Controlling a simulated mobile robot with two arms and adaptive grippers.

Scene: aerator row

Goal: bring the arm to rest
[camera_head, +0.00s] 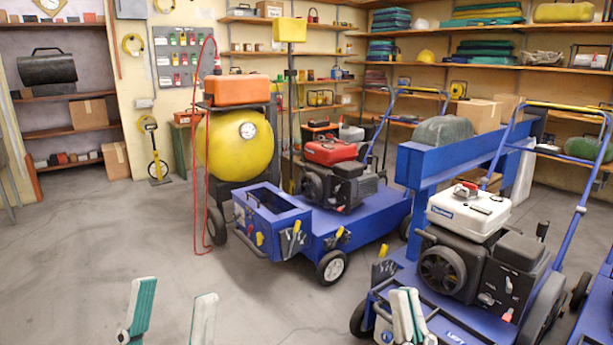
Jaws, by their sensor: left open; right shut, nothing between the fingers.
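My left gripper (171,312) shows at the bottom left of the head view. Its two pale, green-lined fingers stand wide apart with only grey floor behind them. My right gripper (406,314) shows at the bottom, right of the middle. Its fingers are together with nothing seen between them, and they appear in front of the lower left part of the near blue aerator (410,276). I cannot tell whether they touch it. The arms behind both grippers are out of the frame.
The near aerator carries a white-topped engine (468,212). A second blue aerator (300,222) with a red-topped engine (331,151) stands behind it. A yellow tank (235,145) with a red hose is at the back. Open floor (90,235) lies at the left.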

